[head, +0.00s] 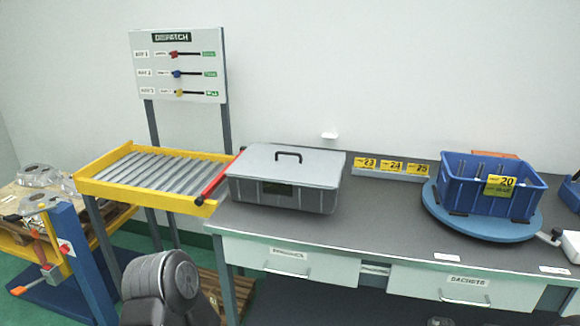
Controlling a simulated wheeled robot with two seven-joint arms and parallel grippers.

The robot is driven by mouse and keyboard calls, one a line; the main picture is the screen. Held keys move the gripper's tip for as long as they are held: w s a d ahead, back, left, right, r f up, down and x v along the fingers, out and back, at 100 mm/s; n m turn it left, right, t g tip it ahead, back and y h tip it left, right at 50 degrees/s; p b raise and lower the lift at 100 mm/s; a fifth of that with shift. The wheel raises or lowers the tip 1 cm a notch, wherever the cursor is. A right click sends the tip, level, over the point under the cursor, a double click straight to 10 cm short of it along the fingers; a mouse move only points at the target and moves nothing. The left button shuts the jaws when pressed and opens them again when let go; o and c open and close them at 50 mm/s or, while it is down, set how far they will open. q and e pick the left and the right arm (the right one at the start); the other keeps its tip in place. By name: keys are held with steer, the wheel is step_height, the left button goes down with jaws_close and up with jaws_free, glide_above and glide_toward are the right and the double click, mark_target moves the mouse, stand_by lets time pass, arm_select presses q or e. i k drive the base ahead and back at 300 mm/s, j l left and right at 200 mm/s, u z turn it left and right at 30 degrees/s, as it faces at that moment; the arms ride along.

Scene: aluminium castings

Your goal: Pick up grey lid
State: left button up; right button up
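The grey lid (287,163) lies flat on top of a grey box (285,196) at the left end of the dark worktable. A black arched handle (288,155) stands up from the lid's middle. The lid covers the box, so the inside of the box is hidden. A dark rounded part of my own arm shows at the bottom left, below and in front of the table. Neither of my grippers is in view, and nothing touches the lid.
A yellow-framed roller conveyor (150,180) with a red bar (220,177) adjoins the box's left side. A blue crate (488,184) stands on a blue turntable (475,226) to the right. The worktable (385,220) is clear between box and turntable. Yellow number tags (391,166) stand behind.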

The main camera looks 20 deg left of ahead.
mark_target(323, 168)
steer(key=i+l, duration=0.1)
steer(key=l, duration=0.3)
steer(key=i+l, duration=0.15)
steer(key=l, duration=0.25)
steer(key=i+l, duration=0.1)
steer(key=l, duration=0.25)
